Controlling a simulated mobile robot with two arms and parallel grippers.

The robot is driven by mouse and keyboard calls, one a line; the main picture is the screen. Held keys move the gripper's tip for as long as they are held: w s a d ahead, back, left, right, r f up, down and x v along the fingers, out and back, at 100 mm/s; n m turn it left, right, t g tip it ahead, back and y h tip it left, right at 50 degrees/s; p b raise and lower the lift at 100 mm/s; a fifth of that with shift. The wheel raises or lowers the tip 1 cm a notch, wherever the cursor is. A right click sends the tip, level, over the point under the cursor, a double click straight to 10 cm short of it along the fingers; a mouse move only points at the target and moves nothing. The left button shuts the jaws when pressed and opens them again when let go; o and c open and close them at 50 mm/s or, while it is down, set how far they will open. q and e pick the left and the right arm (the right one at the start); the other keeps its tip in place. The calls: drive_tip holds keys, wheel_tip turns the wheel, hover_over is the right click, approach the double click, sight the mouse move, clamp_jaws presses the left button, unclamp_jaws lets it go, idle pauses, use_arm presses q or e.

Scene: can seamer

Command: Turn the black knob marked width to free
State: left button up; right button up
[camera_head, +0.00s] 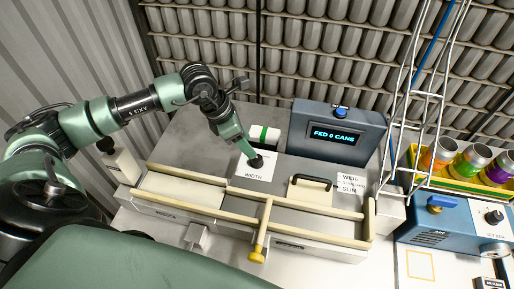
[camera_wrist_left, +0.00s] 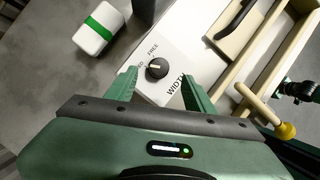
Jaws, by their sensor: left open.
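The black width knob (camera_head: 256,162) sits on a white plate (camera_head: 254,174) marked WIDTH on the grey machine top. In the left wrist view the knob (camera_wrist_left: 157,70) has a pale pointer mark that seems to face the partly hidden label ending in "ED", on the left. The label FREE is just above the knob. My left gripper (camera_head: 250,154) is right at the knob. In the wrist view the gripper (camera_wrist_left: 159,76) is open, one finger on each side of the knob, with gaps showing. Contact is not visible. My right gripper is not in view.
A white block with a green band (camera_wrist_left: 95,29) stands close by the plate. A display (camera_head: 338,131) reading "FED 0 CANS" stands behind. Wooden rails (camera_head: 210,209), a black handle (camera_head: 312,180) and a yellow-knobbed lever (camera_head: 258,250) lie nearer. A wire chute (camera_head: 414,110) rises at right.

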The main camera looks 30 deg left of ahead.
sight(257, 161)
use_arm(q)
drive_tip(key=p+x, duration=0.2)
drive_tip(key=x, duration=0.4)
drive_tip(key=shift+f+p, duration=0.3)
drive_tip(key=shift+p, duration=0.1)
drive_tip(key=shift+d+f, duration=0.1)
drive_tip(key=shift+f, duration=0.35)
clamp_jaws()
drive_tip(key=shift+w, duration=0.1)
